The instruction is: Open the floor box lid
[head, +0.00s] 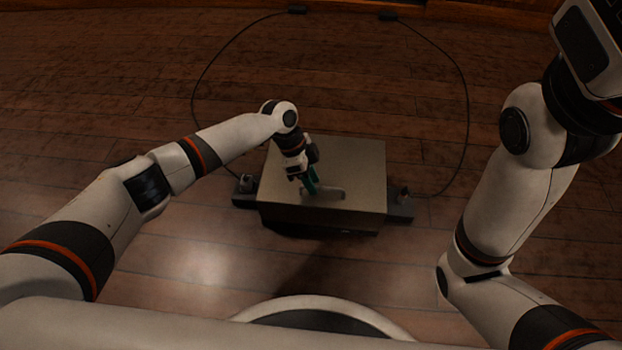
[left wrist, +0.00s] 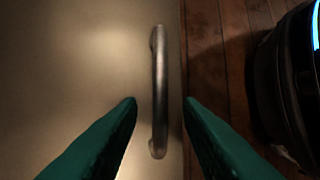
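The floor box has a flat, pale metal lid (head: 355,165), seen closed on top of the box on the wooden floor. A short metal bar handle (head: 334,194) sits near the lid's front edge. My left gripper (head: 312,188) is over the lid at the handle. In the left wrist view, its two green fingers (left wrist: 160,104) are open, one on each side of the handle (left wrist: 160,75), with gaps on both sides. I cannot tell how far the fingertips stand above the lid (left wrist: 80,60). My right arm is raised at the right; its gripper is out of view.
Dark units with plugs stand at the box's left (head: 244,186) and right (head: 402,205) sides. Black cables (head: 196,85) loop from them across the floor to the back. The wooden floor (head: 120,110) around is otherwise clear.

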